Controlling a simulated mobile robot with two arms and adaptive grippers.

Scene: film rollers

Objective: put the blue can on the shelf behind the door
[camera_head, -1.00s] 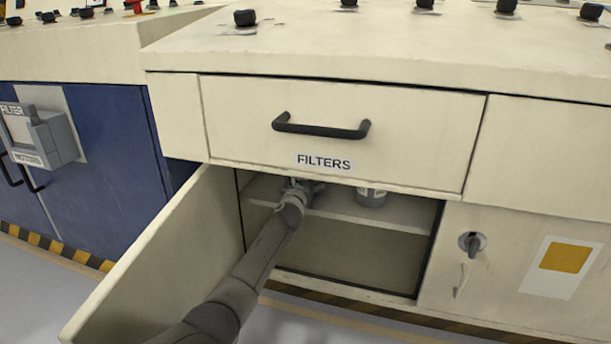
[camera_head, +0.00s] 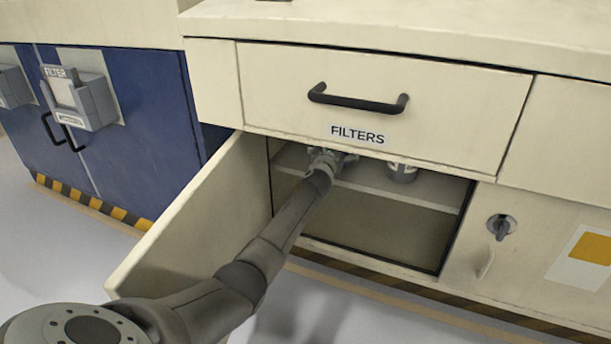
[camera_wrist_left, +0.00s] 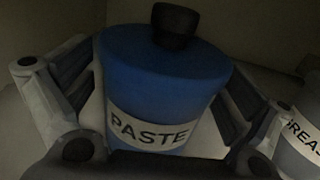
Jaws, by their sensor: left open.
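The blue can (camera_wrist_left: 160,95), with a black knob on its lid and a PASTE label, stands upright between the fingers of my left gripper (camera_wrist_left: 162,72) in the left wrist view. The fingers are open, one on each side of it. In the head view my left gripper (camera_head: 328,158) reaches into the cupboard at the level of the shelf (camera_head: 432,189). The blue can is hidden there behind the gripper and the drawer front. The cupboard door (camera_head: 205,215) stands wide open to the left. My right gripper is out of view.
A grey can (camera_head: 402,174) stands on the shelf right of my gripper; its label shows partly in the wrist view (camera_wrist_left: 302,135). The FILTERS drawer (camera_head: 375,105) is shut just above the opening. The space below the shelf looks empty.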

